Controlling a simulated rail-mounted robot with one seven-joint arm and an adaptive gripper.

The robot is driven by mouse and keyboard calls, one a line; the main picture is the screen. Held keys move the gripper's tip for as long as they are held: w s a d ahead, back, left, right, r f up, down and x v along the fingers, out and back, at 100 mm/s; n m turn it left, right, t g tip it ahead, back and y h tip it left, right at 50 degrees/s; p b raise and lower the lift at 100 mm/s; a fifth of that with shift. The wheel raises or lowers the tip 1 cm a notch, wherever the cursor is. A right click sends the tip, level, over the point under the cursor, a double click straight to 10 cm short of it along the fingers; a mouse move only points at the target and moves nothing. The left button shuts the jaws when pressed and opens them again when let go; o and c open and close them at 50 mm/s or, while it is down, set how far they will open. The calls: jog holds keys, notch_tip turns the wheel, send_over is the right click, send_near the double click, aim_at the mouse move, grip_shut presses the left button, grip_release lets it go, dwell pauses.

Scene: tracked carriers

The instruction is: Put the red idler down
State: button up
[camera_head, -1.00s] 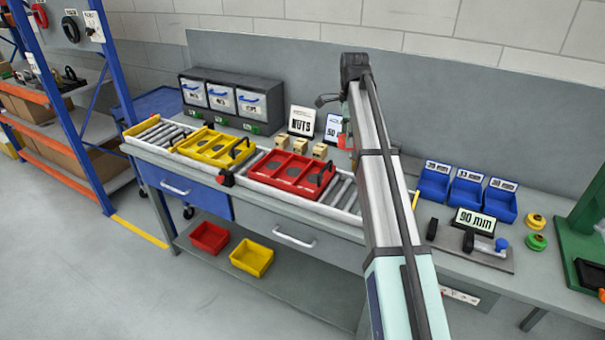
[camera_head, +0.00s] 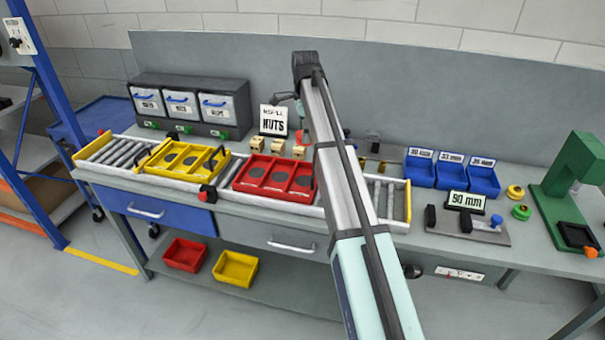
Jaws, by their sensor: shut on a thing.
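My gripper (camera_head: 303,125) is small in view and mostly hidden behind my own forearm, above the back of the workbench beside the NUTS sign. A small red patch at its lower end, which I take for the red idler (camera_head: 302,137), shows just left of the forearm. Its full shape, the fingers and any contact below are hidden. The red carrier (camera_head: 240,186), with three dark round recesses, sits on the roller track below and to the left of the gripper. The yellow carrier (camera_head: 196,164) sits farther left on the same track.
Wooden blocks and the NUTS sign (camera_head: 274,120) stand behind the track. Blue bins (camera_head: 452,174), a 90 mm display (camera_head: 466,202) and a green press (camera_head: 572,185) are at right. Bare rollers (camera_head: 384,195) show right of my forearm. A drawer cabinet (camera_head: 192,128) stands back left.

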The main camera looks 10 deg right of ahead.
notch_tip(320, 180, down, 16)
jog(key=p, duration=0.4)
jog(key=shift+a+f, duration=0.1)
jog(key=shift+f, duration=0.15)
jog(key=o, duration=1.6)
jog(key=shift+f, duration=0.1)
jog(key=shift+o, duration=0.2)
notch_tip(320, 180, up, 12)
jog(key=b, duration=0.3)
jog(key=shift+a, duration=0.1)
